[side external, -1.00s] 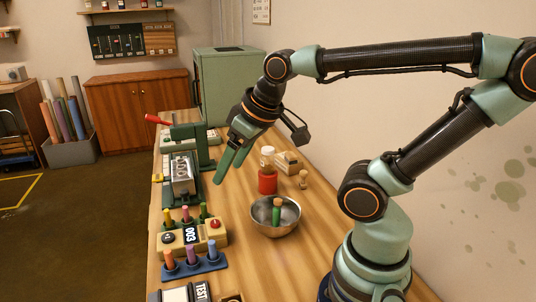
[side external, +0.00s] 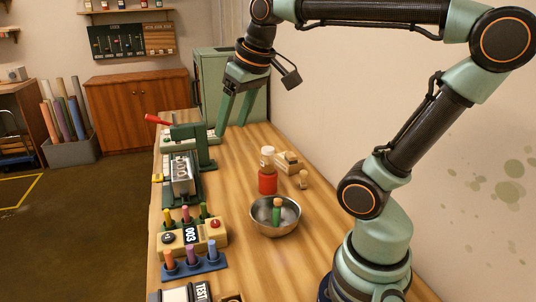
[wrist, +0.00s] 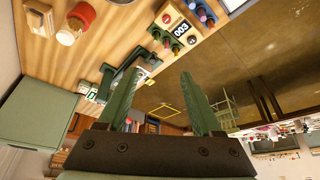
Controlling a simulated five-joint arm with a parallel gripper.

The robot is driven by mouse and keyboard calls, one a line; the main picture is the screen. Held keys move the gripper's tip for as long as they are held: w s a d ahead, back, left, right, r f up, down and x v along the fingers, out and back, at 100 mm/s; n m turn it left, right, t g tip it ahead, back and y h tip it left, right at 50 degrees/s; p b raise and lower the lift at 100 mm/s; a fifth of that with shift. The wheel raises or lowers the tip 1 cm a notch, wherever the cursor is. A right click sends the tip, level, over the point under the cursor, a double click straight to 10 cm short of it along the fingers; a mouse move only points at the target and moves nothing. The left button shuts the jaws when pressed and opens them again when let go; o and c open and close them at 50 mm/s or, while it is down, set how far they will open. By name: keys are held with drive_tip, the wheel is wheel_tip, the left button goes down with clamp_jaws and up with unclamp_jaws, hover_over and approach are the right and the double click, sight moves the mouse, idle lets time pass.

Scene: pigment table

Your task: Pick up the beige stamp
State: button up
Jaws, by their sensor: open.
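A beige piece also shows at the top left of the wrist view (wrist: 38,17). My gripper (side external: 234,122) is open and empty, raised above the far part of the table, left of and beyond both pieces. Its two green fingers are spread in the wrist view (wrist: 158,78).
A red jar with a pale lid (side external: 267,183) and a metal bowl (side external: 262,229) holding a green piece stand near the beige pieces. A green press with a red handle (side external: 190,140), a counter box (side external: 215,233) and a blue peg rack (side external: 193,268) line the left edge.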

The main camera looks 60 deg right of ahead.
drive_tip(key=w+d+r+m+g, duration=0.2)
drive_tip(key=w+d+m, duration=0.1)
drive_tip(key=d, duration=0.7)
drive_tip(key=m+g, duration=0.3)
drive_tip(key=m, duration=0.3)
hover_over(303, 177)
drive_tip(key=d, duration=0.2)
wheel_tip(303, 177, down, 4)
drive_tip(key=shift+y, duration=0.4)
drive_tip(key=f, duration=2.4)
drive_tip(key=shift+w+a, duration=0.2)
drive_tip(key=shift+w, duration=0.1)
drive_tip(key=shift+f, duration=2.95)
clamp_jaws()
drive_tip(key=shift+r, duration=0.1)
